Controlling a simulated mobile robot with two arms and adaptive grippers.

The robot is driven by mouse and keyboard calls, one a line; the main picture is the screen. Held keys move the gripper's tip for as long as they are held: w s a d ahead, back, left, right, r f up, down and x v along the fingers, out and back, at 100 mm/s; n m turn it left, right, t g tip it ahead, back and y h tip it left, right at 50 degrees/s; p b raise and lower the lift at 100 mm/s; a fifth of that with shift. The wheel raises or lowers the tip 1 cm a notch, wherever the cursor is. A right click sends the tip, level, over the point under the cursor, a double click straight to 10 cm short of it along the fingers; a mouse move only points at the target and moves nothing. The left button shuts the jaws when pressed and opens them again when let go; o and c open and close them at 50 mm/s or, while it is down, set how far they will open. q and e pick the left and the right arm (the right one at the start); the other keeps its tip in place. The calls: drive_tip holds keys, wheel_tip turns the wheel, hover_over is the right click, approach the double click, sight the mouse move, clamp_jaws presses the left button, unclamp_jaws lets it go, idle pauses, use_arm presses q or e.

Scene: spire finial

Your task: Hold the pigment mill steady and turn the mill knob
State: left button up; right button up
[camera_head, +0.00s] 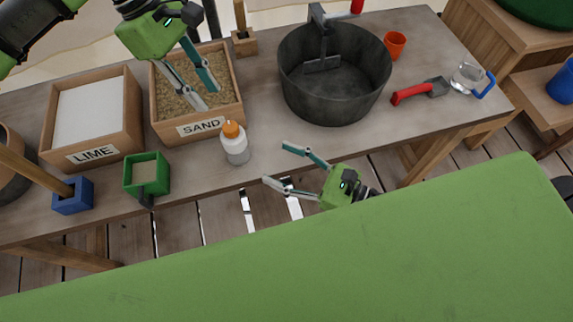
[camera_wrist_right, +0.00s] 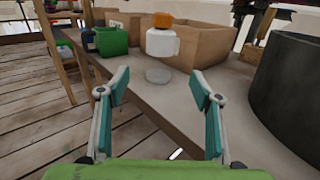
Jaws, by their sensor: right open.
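The pigment mill appears to be the small upright cylinder (camera_head: 237,150) near the table's front edge, with a white body, grey lower part and orange knob (camera_head: 231,129). In the right wrist view the mill (camera_wrist_right: 162,46) stands ahead, beyond the fingertips and roughly centred between them. My right gripper (camera_head: 275,163) is open and empty, at the table's front edge to the right of the mill. My left gripper (camera_head: 209,98) has its fingers apart with nothing between them, over the sand box and behind the mill in the picture. Neither gripper appears to touch the mill.
The wooden sand box (camera_head: 240,112) is just behind the mill. The lime box (camera_head: 133,140) and a green container (camera_head: 162,175) are to its left. A large dark tub (camera_head: 335,105) stands right. The table (camera_head: 262,140) is bare between mill and tub.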

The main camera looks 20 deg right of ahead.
sight(246, 149)
drive_tip(key=x, duration=1.3)
